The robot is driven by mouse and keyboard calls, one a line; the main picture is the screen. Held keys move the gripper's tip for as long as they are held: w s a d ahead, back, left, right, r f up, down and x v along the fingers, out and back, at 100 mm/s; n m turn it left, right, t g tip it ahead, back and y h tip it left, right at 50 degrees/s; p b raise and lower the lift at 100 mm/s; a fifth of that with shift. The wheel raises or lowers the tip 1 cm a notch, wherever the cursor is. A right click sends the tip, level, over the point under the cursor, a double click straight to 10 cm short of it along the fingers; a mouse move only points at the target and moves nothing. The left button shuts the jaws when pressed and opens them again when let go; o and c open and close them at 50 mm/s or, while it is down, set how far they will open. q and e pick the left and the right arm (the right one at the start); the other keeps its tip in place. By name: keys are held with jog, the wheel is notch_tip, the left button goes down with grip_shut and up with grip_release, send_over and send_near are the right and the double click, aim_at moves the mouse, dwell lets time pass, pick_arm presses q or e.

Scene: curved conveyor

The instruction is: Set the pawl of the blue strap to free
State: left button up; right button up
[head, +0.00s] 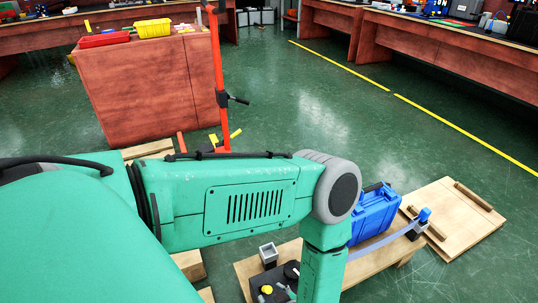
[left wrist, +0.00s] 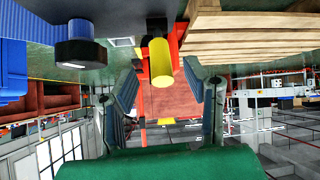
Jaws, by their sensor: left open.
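The blue strap (head: 385,241) runs as a pale blue band across the low wooden bench in the head view, in front of a blue case (head: 375,212). At its right end sits a small dark ratchet with a blue handle (head: 425,214); its pawl is too small to make out. My left arm hangs down left of the case, its gripper outside the head view. My right gripper is not in view.
A black box with a yellow knob (head: 267,289) and a grey square cup (head: 268,252) stand by my forearm. A wooden panel (head: 455,222) lies at right. A red lever post (head: 218,80) stands behind my arm. Open green floor lies beyond.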

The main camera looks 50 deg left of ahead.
pick_arm(q)
jog(key=v, duration=0.8)
jog(key=shift+d+r, duration=0.2)
